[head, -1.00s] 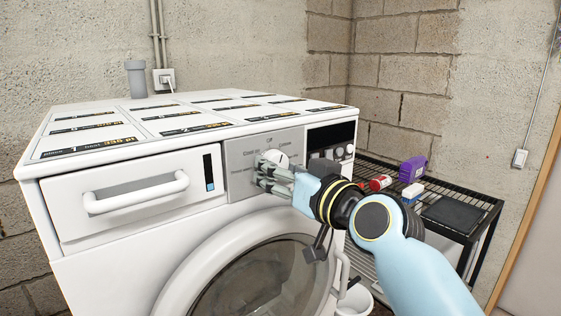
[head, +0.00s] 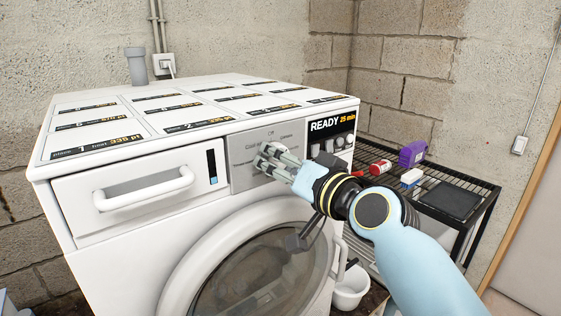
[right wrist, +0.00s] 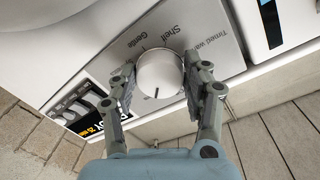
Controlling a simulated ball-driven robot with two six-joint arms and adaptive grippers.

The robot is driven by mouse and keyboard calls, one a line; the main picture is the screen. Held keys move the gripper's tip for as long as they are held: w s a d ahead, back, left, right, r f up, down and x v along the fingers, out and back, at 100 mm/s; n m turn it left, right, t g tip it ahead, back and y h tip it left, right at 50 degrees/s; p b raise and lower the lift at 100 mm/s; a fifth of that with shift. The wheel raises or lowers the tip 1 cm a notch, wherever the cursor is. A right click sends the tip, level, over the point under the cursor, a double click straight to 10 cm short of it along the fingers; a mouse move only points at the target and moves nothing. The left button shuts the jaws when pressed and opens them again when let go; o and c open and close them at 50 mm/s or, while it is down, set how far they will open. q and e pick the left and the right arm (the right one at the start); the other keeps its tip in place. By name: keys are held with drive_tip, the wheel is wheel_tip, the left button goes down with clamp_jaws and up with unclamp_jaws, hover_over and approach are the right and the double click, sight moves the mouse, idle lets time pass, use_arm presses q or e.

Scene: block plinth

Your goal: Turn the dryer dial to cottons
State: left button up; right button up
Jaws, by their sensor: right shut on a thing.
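The white round dial (right wrist: 160,72) sits on the grey control panel (head: 243,179) of the white dryer (head: 130,250). My right gripper (right wrist: 158,80) is shut on the dial, one finger on each side. In the head view this gripper (head: 268,158) covers most of the dial. The dial's dark mark points down in the right wrist view, towards the panel's upper edge. The label there is hidden in that view, where "Shelf", "Gentle" and a "Timed" label show. "Off" and "Cottons" show above the dial in the head view. My left gripper is not in view.
The dryer's display (head: 331,124) reads "READY 25 min". A drawer handle (head: 145,188) is left of the panel and a round door (head: 262,272) below. A black wire rack (head: 465,180) with a purple box (head: 412,153) stands right; a white bucket (head: 351,288) is below.

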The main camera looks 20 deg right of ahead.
drive_tip(key=o, duration=1.2)
drive_tip(key=v, duration=1.2)
